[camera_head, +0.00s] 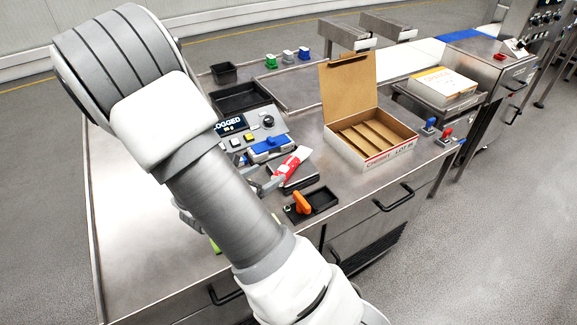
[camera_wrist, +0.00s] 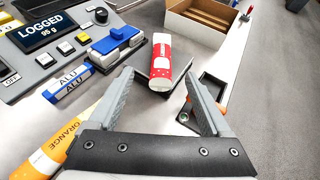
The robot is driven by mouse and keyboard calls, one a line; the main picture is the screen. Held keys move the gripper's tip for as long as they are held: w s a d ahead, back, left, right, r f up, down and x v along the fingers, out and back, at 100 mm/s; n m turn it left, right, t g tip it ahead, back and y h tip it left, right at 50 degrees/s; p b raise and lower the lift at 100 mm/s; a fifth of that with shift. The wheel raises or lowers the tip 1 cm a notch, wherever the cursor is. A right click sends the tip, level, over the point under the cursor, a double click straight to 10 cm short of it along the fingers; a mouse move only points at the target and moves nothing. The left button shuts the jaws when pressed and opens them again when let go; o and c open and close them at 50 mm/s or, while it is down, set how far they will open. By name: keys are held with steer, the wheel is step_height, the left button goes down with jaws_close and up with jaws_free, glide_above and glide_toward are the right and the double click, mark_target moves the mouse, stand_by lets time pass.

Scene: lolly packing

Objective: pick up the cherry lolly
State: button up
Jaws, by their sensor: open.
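The cherry lolly (camera_head: 291,161), in a red and white wrapper, lies on a dark flat plate (camera_head: 302,181) on the steel bench. It also shows in the wrist view (camera_wrist: 161,62), just beyond my fingertips. My gripper (camera_wrist: 158,86) is open, its two fingers spread with nothing between them. The near end of the lolly lies ahead of the gap between them and appears apart from both. In the head view my gripper (camera_head: 268,184) is partly hidden by my arm, just left of the plate.
An open cardboard box (camera_head: 375,152) with dividers stands right of the lolly. A black tray with an orange handle (camera_head: 302,203) sits in front. A control panel (camera_head: 247,134) and blue device (camera_wrist: 115,44) are behind left. An orange-wrapped lolly (camera_wrist: 50,150) lies beside my gripper.

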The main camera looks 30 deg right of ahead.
mark_target(287, 163)
steer(key=x, duration=0.8)
steer(key=shift+d+f, duration=0.1)
steer(key=shift+b+x, duration=0.4)
steer(key=shift+x, duration=2.25)
steer(key=shift+s, duration=0.15)
jaws_close()
